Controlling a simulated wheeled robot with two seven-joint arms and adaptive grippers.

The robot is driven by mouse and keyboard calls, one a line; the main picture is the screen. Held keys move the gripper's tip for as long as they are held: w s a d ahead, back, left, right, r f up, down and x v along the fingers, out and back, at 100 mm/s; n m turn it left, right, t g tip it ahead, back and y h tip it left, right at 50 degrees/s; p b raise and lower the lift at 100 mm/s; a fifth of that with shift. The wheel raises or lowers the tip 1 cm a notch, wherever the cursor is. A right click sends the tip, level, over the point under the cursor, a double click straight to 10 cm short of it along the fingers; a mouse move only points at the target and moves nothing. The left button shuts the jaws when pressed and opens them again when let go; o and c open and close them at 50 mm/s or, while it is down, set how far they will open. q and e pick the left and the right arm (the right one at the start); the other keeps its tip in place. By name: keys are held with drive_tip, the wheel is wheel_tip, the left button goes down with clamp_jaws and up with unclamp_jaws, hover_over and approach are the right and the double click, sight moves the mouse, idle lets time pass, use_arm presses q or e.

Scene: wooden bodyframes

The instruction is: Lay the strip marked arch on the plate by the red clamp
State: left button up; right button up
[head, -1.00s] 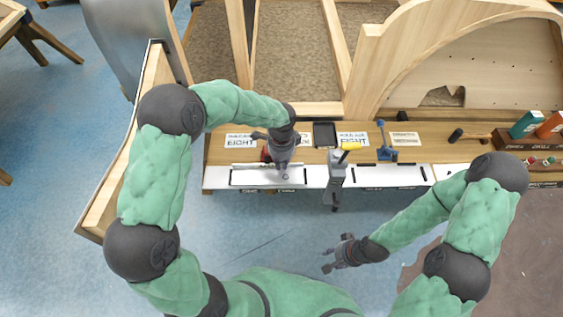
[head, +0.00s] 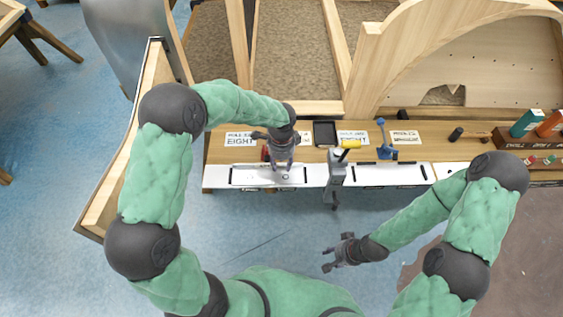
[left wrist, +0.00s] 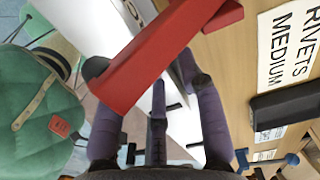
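The red clamp (left wrist: 165,50) crosses the upper left wrist view, close to the camera. In the head view the red clamp (head: 265,153) is a small red patch beside my left gripper (head: 282,168). The white plate (head: 213,178) lies along the bench's front edge there, with thin black strips on it. My left gripper is over this plate; its fingers (left wrist: 158,115) are spread in the left wrist view, with no strip visibly held. I cannot read which strip is marked arch; small front-edge marks are unreadable. My right gripper (head: 338,254) is open and empty, away from the bench.
A grey clamp with a yellow handle (head: 350,145) stands right of my left gripper. Beyond it are a blue clamp (head: 386,146) and another white plate (head: 405,174). A black tray (head: 325,133) and paper labels (head: 240,139) lie behind. A wooden arch frame (head: 400,45) rises at the back.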

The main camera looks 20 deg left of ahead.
use_arm(q)
wheel_tip(320, 180, up, 12)
idle(0.8)
idle(0.3)
